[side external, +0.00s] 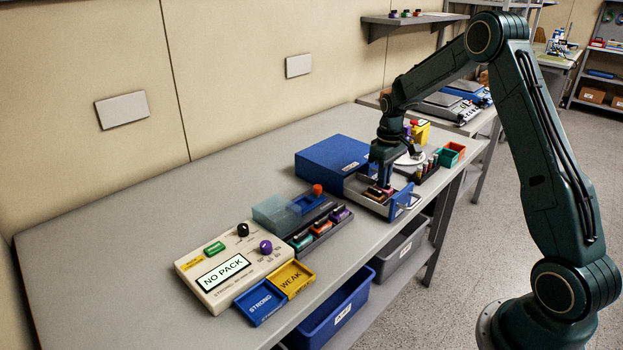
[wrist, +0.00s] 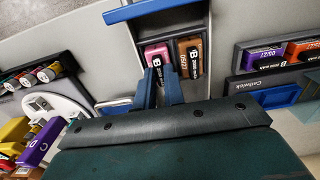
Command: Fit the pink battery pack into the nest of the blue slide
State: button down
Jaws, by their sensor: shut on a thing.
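The pink battery pack (wrist: 157,50) lies in the open drawer (side external: 352,188), side by side with a copper-orange pack (wrist: 191,57). My gripper (side external: 382,186) reaches down into the drawer. In the wrist view my gripper (wrist: 160,71) has its blue fingers close together at the near end of the pink pack, shut on it; their exact contact is hard to see. The blue slide (side external: 307,203), with an orange knob, sits beside a clear blue cover. Part of what looks like this slide shows in the wrist view (wrist: 277,96). Its nest is not clear.
A dark rack (side external: 322,232) of coloured packs stands beside the slide. A tester reading NO PACK (side external: 222,272) and blue STRONG (side external: 262,302) and yellow WEAK (side external: 291,278) trays are to the left. A white disc (side external: 409,159) and a cell holder (side external: 425,172) stand close beyond the drawer.

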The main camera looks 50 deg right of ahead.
jog(key=shift+r, duration=2.85)
jog(key=shift+r, duration=0.15)
jog(key=shift+r, duration=0.2)
notch_tip(320, 180, up, 6)
jog(key=w+a+n, duration=0.6)
jog(key=a+n, duration=0.3)
jog(key=a, duration=0.1)
jog(key=w+a+n, duration=0.6)
jog(key=a+n, duration=0.3)
jog(key=a, duration=0.2)
jog(key=shift+s+d+f, duration=0.1)
jog(key=shift+d+f, duration=0.1)
jog(key=shift+f, duration=1.05)
jog(key=shift+d+f, duration=0.2)
jog(key=shift+f, duration=1.05)
jog(key=shift+f, duration=0.15)
jog(key=shift+f, duration=2.45)
